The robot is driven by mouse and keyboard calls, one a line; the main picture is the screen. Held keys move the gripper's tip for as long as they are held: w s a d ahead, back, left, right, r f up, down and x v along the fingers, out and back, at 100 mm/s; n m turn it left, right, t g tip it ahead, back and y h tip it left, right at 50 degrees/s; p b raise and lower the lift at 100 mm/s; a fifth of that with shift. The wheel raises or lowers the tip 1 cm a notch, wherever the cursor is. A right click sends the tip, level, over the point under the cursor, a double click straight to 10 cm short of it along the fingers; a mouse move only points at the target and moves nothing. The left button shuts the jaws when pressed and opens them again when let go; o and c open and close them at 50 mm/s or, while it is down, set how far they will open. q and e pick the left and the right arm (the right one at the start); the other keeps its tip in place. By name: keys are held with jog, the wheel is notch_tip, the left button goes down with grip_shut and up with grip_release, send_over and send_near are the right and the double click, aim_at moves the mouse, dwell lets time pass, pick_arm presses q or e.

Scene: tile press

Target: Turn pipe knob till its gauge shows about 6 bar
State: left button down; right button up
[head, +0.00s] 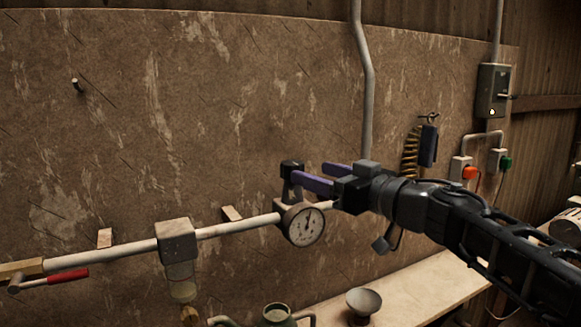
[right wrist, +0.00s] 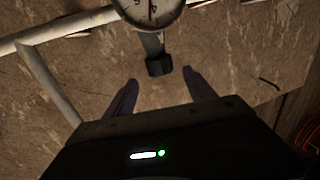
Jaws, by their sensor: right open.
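The pipe knob (head: 291,168) is a small black knob on top of the regulator on the pale wall pipe. The round white gauge (head: 303,226) sits just below it; its needle points roughly upward, and the reading is too small to tell. My right gripper (head: 314,176) comes in from the right, its purple fingers open and level with the knob. In the right wrist view the knob (right wrist: 159,66) lies ahead of and between the two open fingertips (right wrist: 161,75), apparently not gripped. The gauge (right wrist: 150,8) is partly cut off at the top edge there. My left gripper is not in view.
The pipe (head: 105,255) runs along the wall, with a filter block (head: 177,241) and a red-handled valve (head: 62,279) at left. A shelf (head: 410,296) below holds a small bowl (head: 363,301) and a green can (head: 276,315). A switch box (head: 493,92) hangs at right.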

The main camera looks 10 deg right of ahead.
aim_at(300, 167)
jog(key=x, duration=0.8)
jog(key=shift+s+d, duration=0.1)
jog(key=shift+c, duration=0.2)
jog(key=c, duration=1.3)
jog(key=shift+r+h, duration=0.15)
jog(key=shift+h, duration=0.15)
